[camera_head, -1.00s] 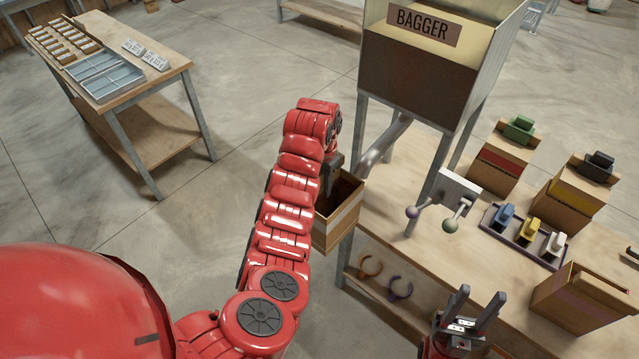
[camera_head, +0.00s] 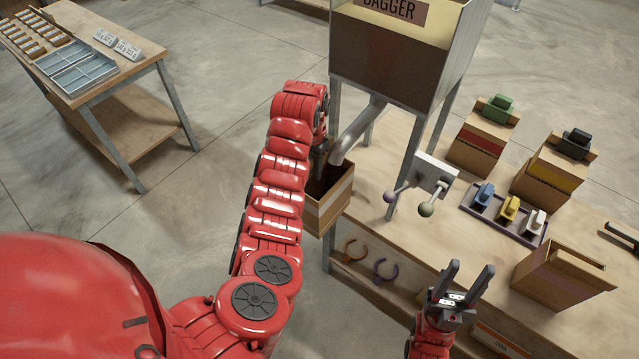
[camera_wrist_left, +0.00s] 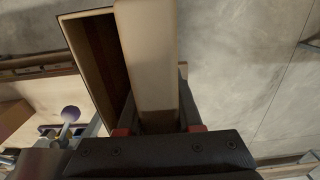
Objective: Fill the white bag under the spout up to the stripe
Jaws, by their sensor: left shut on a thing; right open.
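My left gripper (camera_head: 321,158) is shut on the rim of an open, box-shaped brown bag (camera_head: 329,207) with a paler band. It holds the bag upright off the bench's left end, its mouth under the lower end of the metal spout (camera_head: 355,138). In the left wrist view, the bag's pale wall (camera_wrist_left: 147,55) is between the fingers, with the dark interior beside it. I cannot see any fill level. The spout comes from the bagger hopper (camera_head: 395,60). My right gripper (camera_head: 466,280) is open and empty at the bench front.
Brown bags with green (camera_head: 498,108) and black (camera_head: 574,144) clips stand on the bench. A tray (camera_head: 503,221) holds blue, yellow and white clips. An open bag (camera_head: 562,277) stands at the right. A side table (camera_head: 115,75) is at left.

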